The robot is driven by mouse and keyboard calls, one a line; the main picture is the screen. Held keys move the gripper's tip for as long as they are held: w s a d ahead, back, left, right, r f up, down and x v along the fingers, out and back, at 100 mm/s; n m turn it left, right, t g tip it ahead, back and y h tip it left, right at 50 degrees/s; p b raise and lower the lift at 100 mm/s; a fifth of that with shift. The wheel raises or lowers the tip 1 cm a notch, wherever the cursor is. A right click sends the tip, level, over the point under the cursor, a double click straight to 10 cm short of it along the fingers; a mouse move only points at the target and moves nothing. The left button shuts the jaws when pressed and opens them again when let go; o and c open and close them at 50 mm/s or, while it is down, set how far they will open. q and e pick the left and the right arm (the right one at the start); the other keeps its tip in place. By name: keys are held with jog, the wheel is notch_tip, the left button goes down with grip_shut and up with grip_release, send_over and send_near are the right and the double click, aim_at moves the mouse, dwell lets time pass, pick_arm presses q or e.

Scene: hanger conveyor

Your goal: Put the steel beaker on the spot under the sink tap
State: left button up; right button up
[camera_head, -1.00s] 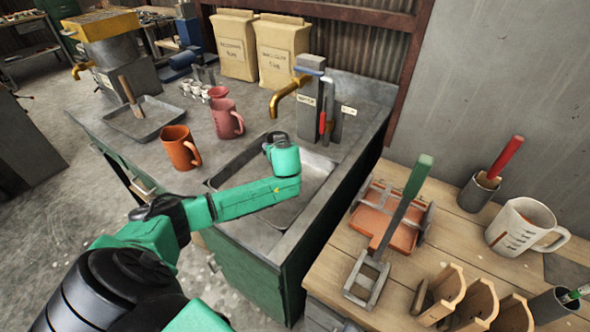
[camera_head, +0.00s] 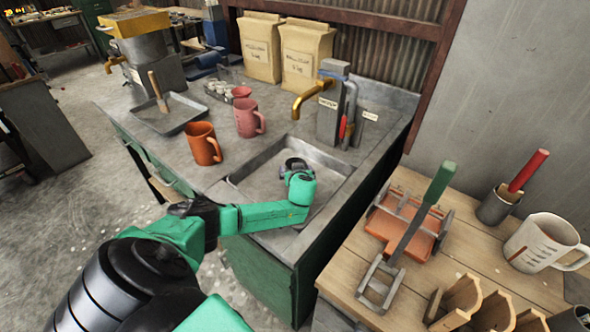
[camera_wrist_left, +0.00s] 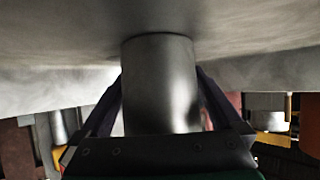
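The steel beaker (camera_wrist_left: 160,85) is a plain grey cylinder between the two dark fingers of my left gripper (camera_wrist_left: 160,88) in the left wrist view. The fingers lie against both its sides. Its far end meets or nearly meets a grey surface; I cannot tell if it touches. In the head view my left gripper (camera_head: 296,166) is over the sink basin (camera_head: 262,182), and the beaker is mostly hidden by it. The brass sink tap (camera_head: 310,97) rises behind the basin. The spot under it is not clearly visible. My right gripper is out of view.
An orange mug (camera_head: 203,143) and a pink mug (camera_head: 249,118) stand left of the basin. A metal tray (camera_head: 170,116) lies farther left. A wooden bench (camera_head: 455,255) at right holds a green-handled tool (camera_head: 410,222) and a white mug (camera_head: 541,242).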

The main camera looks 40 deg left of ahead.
pick_arm(q)
jog(key=shift+r, duration=0.2)
jog(key=p+v, duration=1)
jog(key=v, duration=0.1)
jog(key=shift+d+r, duration=0.1)
jog(key=shift+r, duration=0.05)
jog(key=shift+s+d, duration=0.25)
jog(key=shift+s, duration=0.1)
